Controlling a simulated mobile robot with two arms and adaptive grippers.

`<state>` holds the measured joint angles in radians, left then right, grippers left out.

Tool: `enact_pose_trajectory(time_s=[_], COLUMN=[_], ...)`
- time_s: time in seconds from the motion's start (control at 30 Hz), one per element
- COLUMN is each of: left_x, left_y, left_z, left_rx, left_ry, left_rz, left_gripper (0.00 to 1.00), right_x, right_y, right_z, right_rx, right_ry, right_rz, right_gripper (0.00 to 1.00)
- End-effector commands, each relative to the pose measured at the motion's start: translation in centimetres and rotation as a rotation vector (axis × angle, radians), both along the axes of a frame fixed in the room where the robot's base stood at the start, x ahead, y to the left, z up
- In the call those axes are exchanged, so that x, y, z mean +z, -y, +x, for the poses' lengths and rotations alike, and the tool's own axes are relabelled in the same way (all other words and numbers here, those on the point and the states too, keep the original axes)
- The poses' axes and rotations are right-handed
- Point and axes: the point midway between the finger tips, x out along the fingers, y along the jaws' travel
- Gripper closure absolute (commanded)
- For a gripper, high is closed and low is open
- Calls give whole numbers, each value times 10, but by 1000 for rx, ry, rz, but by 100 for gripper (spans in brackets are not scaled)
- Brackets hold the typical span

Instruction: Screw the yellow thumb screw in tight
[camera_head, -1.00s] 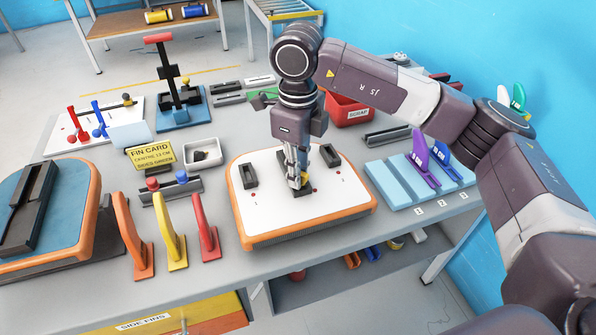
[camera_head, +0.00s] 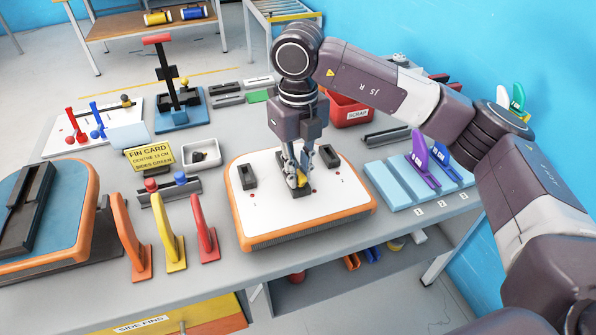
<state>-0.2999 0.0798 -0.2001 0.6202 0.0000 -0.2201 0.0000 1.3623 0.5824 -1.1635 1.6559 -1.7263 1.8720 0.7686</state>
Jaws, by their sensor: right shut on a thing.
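The yellow thumb screw (camera_head: 301,180) shows as a small yellow spot on the white board with orange edges (camera_head: 265,215), at the black centre fin box. My right gripper (camera_head: 298,181) points straight down over it, its fingers shut around the screw. The fingers hide part of the screw and most of the centre box, so I cannot tell how deep the screw sits. My left gripper is not in view.
Two black side fin boxes (camera_head: 248,177) flank the gripper on the board. Orange, yellow and red fins (camera_head: 170,247) stand to the left. A rack with purple and blue fins (camera_head: 390,187) stands right, and a red scrap bin (camera_head: 348,111) behind.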

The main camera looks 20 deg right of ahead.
Motion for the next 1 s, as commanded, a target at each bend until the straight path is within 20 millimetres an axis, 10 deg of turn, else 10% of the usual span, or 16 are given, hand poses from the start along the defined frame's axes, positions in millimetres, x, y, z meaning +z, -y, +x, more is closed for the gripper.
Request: enact_pose_trajectory(time_s=[0.37, 0.4, 0.57, 1.0], left_x=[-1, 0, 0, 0], left_y=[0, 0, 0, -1], left_z=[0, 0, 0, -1], left_rx=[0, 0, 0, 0], left_ry=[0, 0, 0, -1], left_rz=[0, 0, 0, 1], left_gripper=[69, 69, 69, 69], right_x=[0, 1, 1, 15], right_y=[1, 1, 1, 0], right_z=[0, 0, 0, 1], right_rx=[-85, -90, -87, -85], right_ry=[2, 2, 1, 3], right_rz=[0, 0, 0, 1], right_gripper=[100, 83, 66, 66])
